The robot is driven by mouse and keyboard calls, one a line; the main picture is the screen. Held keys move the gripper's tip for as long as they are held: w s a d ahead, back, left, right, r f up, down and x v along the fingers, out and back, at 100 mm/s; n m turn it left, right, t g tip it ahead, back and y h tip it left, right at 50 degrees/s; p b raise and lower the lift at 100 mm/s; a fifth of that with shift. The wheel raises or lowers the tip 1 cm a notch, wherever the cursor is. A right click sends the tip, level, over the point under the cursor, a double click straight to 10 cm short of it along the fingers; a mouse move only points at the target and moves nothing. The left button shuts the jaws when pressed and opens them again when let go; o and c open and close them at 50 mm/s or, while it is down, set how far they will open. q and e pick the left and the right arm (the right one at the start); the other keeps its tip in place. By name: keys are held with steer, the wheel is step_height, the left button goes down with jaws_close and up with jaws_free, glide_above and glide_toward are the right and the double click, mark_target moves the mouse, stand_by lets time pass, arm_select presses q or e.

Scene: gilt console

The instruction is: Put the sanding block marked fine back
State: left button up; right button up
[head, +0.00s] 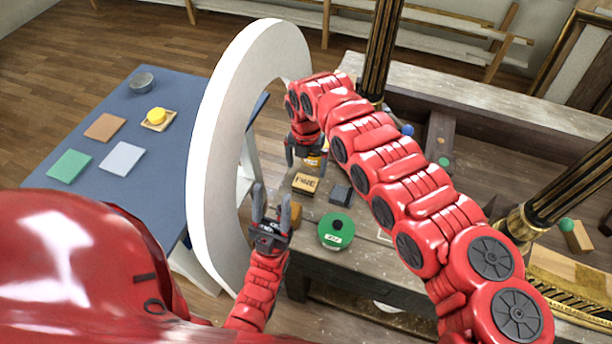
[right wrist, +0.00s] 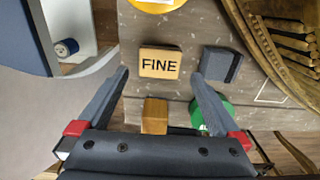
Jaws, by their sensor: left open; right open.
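The sanding block marked FINE (head: 305,184) is a small tan block lying on the wooden bench (head: 372,262), its lettering facing up. It also shows in the right wrist view (right wrist: 160,62). My right gripper (head: 304,152) is open just beyond the block in the head view. In the right wrist view its fingertips (right wrist: 160,76) appear on either side of the block, with gaps; its height above the bench is unclear. My left gripper (head: 271,195) is open and empty, nearer than the block, beside the white ring.
A dark block (head: 340,195), a green round tin (head: 335,231) and a wooden block (right wrist: 155,116) are near FINE. A large upright white ring (head: 215,190) separates the bench from a blue table (head: 85,130) with coloured pads. Gilt-banded dark posts (head: 383,50) rise at right.

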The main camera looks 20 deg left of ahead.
mark_target(306, 180)
steer(key=shift+r+b, duration=0.55)
steer(key=shift+r, duration=1.75)
